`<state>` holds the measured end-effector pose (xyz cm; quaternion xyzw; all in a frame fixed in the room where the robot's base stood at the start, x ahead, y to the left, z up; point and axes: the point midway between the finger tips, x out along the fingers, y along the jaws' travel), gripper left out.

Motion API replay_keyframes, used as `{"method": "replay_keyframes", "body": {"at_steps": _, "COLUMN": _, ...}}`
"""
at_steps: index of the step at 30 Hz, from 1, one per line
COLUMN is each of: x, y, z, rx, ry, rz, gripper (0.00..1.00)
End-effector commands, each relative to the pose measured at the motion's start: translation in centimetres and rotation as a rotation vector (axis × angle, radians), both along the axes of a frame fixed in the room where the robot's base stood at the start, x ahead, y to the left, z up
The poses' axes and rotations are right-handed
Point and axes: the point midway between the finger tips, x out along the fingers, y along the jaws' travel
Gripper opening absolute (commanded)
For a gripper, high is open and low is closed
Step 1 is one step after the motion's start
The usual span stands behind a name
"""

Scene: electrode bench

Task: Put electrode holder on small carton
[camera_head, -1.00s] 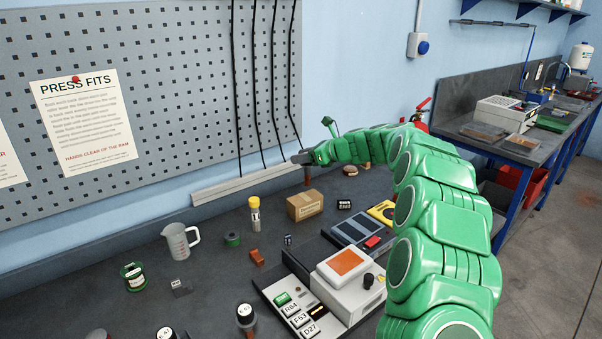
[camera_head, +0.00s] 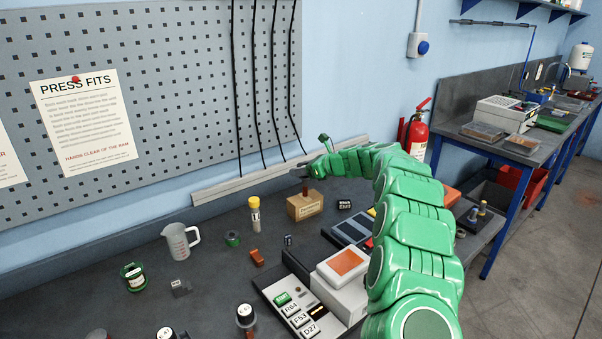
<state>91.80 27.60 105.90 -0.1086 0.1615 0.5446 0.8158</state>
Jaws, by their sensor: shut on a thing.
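The small carton (camera_head: 304,209) is a tan cardboard box with a pale label, standing on the dark bench near the back wall. My gripper (camera_head: 303,173) is above the carton, reaching in from the right. It is shut on the electrode holder (camera_head: 305,186), a small dark reddish-brown upright piece that hangs below the fingers. The holder's lower end appears at the carton's top; I cannot tell whether it touches. The fingers are small and partly merged with the holder in this view.
A yellow-capped vial (camera_head: 255,214) stands just left of the carton, with a green roll (camera_head: 232,239) further left. A small black block (camera_head: 344,205) lies right of the carton. The orange-topped device (camera_head: 343,266) sits in front.

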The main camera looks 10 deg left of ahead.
Motion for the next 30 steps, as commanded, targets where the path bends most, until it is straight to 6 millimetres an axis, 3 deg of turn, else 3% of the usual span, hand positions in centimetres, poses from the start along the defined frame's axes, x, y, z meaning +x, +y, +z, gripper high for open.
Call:
{"method": "replay_keyframes", "body": {"at_steps": 3, "x": -0.03, "y": 0.03, "z": -0.98, "rx": 0.000, "ry": 0.000, "rz": 0.000, "gripper": 0.01}}
{"method": "replay_keyframes", "body": {"at_steps": 14, "x": -0.04, "y": 0.01, "z": -1.29, "rx": 0.000, "ry": -0.001, "rz": 0.000, "gripper": 0.01}}
{"method": "replay_keyframes", "body": {"at_steps": 15, "x": -0.04, "y": 0.01, "z": -1.36, "rx": -0.001, "ry": -0.002, "rz": 0.001, "gripper": 0.43}}
{"method": "replay_keyframes", "body": {"at_steps": 19, "x": -0.04, "y": 0.01, "z": -1.35, "rx": -0.001, "ry": 0.000, "rz": 0.000, "gripper": 0.63}}
{"method": "replay_keyframes", "body": {"at_steps": 20, "x": -0.04, "y": 0.01, "z": -1.35, "rx": -0.001, "ry": 0.000, "rz": 0.000, "gripper": 0.67}}
{"method": "replay_keyframes", "body": {"at_steps": 30, "x": -0.03, "y": -0.01, "z": -1.13, "rx": -0.001, "ry": 0.000, "rz": 0.000, "gripper": 0.67}}
